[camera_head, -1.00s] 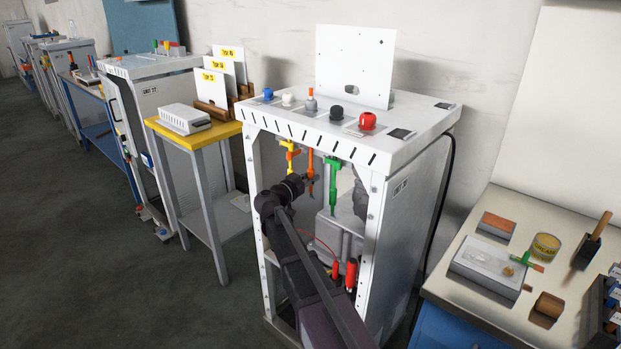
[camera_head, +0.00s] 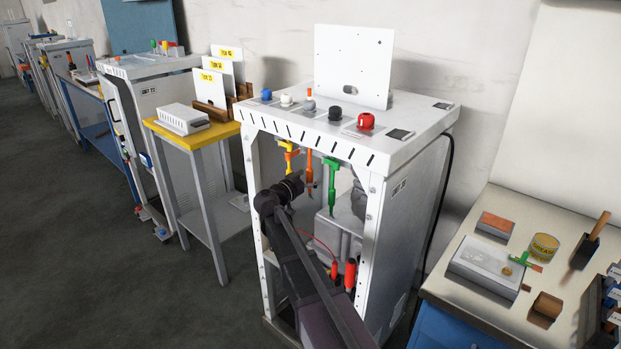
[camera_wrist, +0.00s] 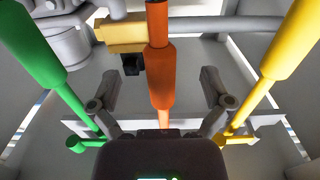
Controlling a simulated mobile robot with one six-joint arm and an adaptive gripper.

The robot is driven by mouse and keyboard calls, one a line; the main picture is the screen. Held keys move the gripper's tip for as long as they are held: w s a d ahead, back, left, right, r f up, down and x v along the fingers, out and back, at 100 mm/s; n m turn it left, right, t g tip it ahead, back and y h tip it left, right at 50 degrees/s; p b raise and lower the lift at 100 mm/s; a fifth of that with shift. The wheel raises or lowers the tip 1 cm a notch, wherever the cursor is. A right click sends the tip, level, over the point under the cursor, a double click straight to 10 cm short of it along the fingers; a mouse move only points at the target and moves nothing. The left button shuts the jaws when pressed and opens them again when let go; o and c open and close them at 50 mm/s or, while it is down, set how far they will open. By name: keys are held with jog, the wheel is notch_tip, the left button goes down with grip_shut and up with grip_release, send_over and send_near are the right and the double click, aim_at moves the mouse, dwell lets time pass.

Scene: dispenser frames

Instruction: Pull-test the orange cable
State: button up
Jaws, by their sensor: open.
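The orange cable (camera_head: 309,168) hangs from the underside of the white dispenser frame's top, between a yellow cable (camera_head: 288,152) and a green cable (camera_head: 331,190). My gripper (camera_head: 309,186) is inside the frame at the orange cable. In the wrist view the orange cable (camera_wrist: 159,75) runs down the middle, between the two spread fingers of my gripper (camera_wrist: 160,84), with a gap on each side. The green cable (camera_wrist: 38,52) is outside the left finger and the yellow cable (camera_wrist: 288,50) outside the right finger. My palm hides the orange cable's lower end.
The frame's front posts (camera_head: 366,245) stand either side of my arm. Coloured knobs (camera_head: 366,121) and a white panel (camera_head: 352,66) are on top. A grey block (camera_head: 338,232) and red parts (camera_head: 350,273) sit inside. A workbench (camera_head: 470,290) stands at right.

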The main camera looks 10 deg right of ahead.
jog(key=shift+s+a, duration=0.1)
jog(key=shift+a, duration=0.1)
jog(key=v, duration=0.9)
jog(key=shift+s+a, duration=0.2)
jog(key=shift+a, duration=0.1)
dwell(0.5)
jog(key=s+d+f+n+g+y, duration=0.4)
jog(key=s+d+f+g+y, duration=0.3)
jog(key=s+f, duration=0.5)
jog(key=s+a+f+n+g+y, duration=0.1)
jog(key=s+f+n+g+y, duration=0.2)
jog(key=s, duration=0.4)
jog(key=s+a+f+n+g+y, duration=0.1)
jog(key=s+f+n+y, duration=0.35)
jog(key=s, duration=0.25)
notch_tip(320, 180, up, 16)
jog(key=p, duration=1.4)
jog(key=shift+a+f+m+p, duration=0.2)
jog(key=shift+a+m+p, duration=0.05)
jog(key=shift+m+p, duration=0.1)
